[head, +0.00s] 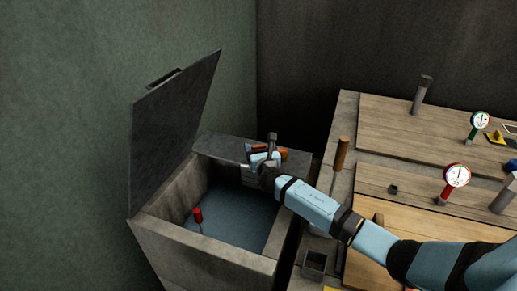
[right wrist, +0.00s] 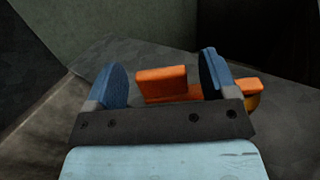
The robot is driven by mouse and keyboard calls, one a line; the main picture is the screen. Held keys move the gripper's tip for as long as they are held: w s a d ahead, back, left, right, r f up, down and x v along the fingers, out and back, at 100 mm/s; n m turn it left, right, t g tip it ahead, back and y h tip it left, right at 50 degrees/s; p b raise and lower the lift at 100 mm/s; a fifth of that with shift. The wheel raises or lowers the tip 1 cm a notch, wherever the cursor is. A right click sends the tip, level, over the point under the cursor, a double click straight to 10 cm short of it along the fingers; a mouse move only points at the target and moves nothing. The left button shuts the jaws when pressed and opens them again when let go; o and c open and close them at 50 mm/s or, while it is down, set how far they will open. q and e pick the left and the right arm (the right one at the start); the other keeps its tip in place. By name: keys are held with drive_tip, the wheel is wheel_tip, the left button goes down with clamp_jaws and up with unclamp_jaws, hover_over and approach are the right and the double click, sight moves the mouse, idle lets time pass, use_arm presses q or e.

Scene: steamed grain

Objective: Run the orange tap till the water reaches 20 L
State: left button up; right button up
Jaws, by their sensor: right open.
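The orange tap (head: 284,154) is at the back right rim of an open stone tank (head: 160,237), partly hidden by my right gripper (head: 262,157). In the right wrist view its upright orange handle (right wrist: 162,85) shows between the two blue fingers of my right gripper (right wrist: 164,77). The fingers are open, with a gap at least on the left of the handle; I cannot tell if the right finger touches it. Dark water (head: 235,215) lies in the tank with a red float (head: 198,214) near its left side. I cannot read a litre level. My left gripper is out of view.
The tank's dark lid (head: 175,130) stands open on the left. To the right is a wooden worktop (head: 400,140) with a red-rimmed gauge (head: 457,176), a green-rimmed gauge (head: 480,120) and upright posts. A small square box (head: 314,264) stands beside the tank.

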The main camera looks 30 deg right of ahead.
drive_tip(key=shift+w+d, duration=0.1)
drive_tip(key=shift+w, duration=0.45)
drive_tip(key=c, duration=1.3)
drive_tip(key=shift+w+d+m+g+h, duration=0.1)
drive_tip(key=shift+w+m+g+h, duration=0.05)
drive_tip(key=shift+w+m+h, duration=0.3)
drive_tip(key=shift+w+m+g+h, duration=0.15)
drive_tip(key=shift+m+h, duration=0.1)
drive_tip(key=shift+h, duration=0.3)
drive_tip(key=m+h, duration=0.1)
drive_tip(key=w+m+g+h, duration=0.1)
drive_tip(key=h, duration=0.1)
drive_tip(key=shift+w+d+g, duration=0.2)
drive_tip(key=shift+d+g, duration=0.1)
drive_tip(key=shift+d, duration=0.05)
drive_tip(key=shift+w+d+m+g+h, duration=0.3)
drive_tip(key=shift+m+g+h, duration=0.1)
drive_tip(key=shift+m+h, duration=0.2)
drive_tip(key=shift+w+d+m+g+h, duration=0.2)
drive_tip(key=shift+w+m+g+h, duration=0.15)
drive_tip(key=shift+m+h, duration=0.2)
drive_tip(key=shift+w+d+m+g+h, duration=0.15)
drive_tip(key=shift+d+m+g+h, duration=0.15)
drive_tip(key=shift+g+h, duration=0.2)
drive_tip(key=shift+w+d+m+g+h, duration=0.15)
drive_tip(key=shift+m+g+h, duration=0.2)
drive_tip(key=shift+g+h, duration=0.1)
